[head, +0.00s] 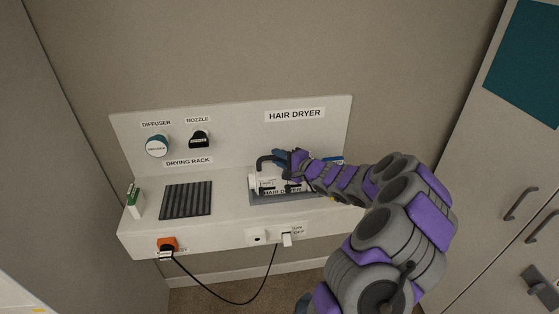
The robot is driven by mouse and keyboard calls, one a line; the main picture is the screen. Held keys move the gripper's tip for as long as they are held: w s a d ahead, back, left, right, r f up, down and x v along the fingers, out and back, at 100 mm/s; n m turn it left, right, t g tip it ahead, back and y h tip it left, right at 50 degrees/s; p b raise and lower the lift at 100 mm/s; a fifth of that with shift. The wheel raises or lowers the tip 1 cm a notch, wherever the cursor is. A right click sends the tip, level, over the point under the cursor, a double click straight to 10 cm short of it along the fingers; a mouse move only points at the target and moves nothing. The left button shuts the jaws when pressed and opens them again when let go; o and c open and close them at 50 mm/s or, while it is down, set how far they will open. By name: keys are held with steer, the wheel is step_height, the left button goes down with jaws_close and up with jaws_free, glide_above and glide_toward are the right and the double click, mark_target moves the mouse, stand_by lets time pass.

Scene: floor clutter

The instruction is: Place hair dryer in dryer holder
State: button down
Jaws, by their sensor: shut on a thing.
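The hair dryer (264,183) is white with a dark part. It is at the right half of the white shelf unit, under the HAIR DRYER label (295,115). A grey holder base (258,199) shows just below it, with lettering on its front partly hidden. My gripper (290,165) is shut on the hair dryer, with my arm reaching in from the right. The arm and gripper cover part of the dryer. I cannot tell whether the dryer touches the holder.
The diffuser (157,146) and nozzle (199,139) hang on the back panel. A dark ribbed drying rack (187,199) and a small green-white box (135,200) are at left. An orange plug (167,245) with a black cable (226,301) and a switch (287,240) are on the front. Cabinets flank the shelf.

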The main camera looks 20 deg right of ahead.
steer(key=c, duration=1)
jaws_free()
steer(key=shift+f, duration=0.1)
